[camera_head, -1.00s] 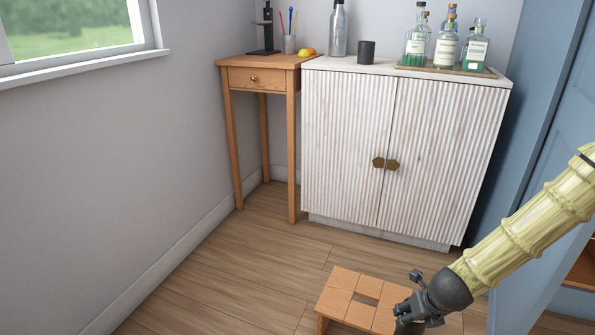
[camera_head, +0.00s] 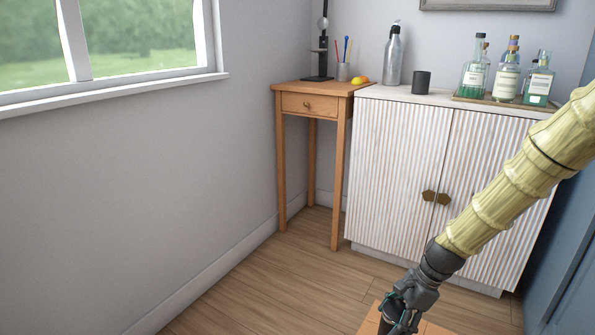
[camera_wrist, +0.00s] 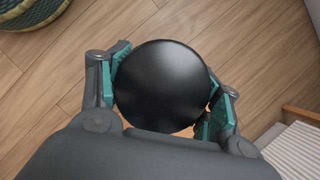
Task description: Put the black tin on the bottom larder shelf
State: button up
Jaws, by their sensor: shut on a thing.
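The black tin (camera_wrist: 160,85) shows in the wrist view as a round, glossy black top between my fingers. My gripper (camera_wrist: 165,92) is shut around it, with teal pads at its sides. In the head view my gripper (camera_head: 398,312) is low at the bottom edge, over the wooden step stool (camera_head: 372,322). The tin is mostly hidden there by my gripper and the frame edge. The larder's shelves are out of view. A blue panel (camera_head: 568,235) stands at the far right.
A ribbed white cabinet (camera_head: 395,170) stands behind my arm, with bottles and a dark cup (camera_head: 421,82) on top. A small wooden table (camera_head: 310,90) is left of it. The floor (camera_head: 270,285) left of the stool is clear. A woven round thing (camera_wrist: 30,12) lies at the wrist view's top left.

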jog(key=a+r+n+g+h, duration=0.45)
jog(key=a+n, duration=0.25)
jog(key=n, duration=1)
jog(key=s+r+p, duration=0.2)
jog(key=r+p, duration=0.9)
jog(key=p, duration=0.7)
jog(key=s+r+p, duration=0.2)
jog(key=r+p, duration=1)
jog(key=p, duration=0.7)
jog(key=shift+r, duration=0.25)
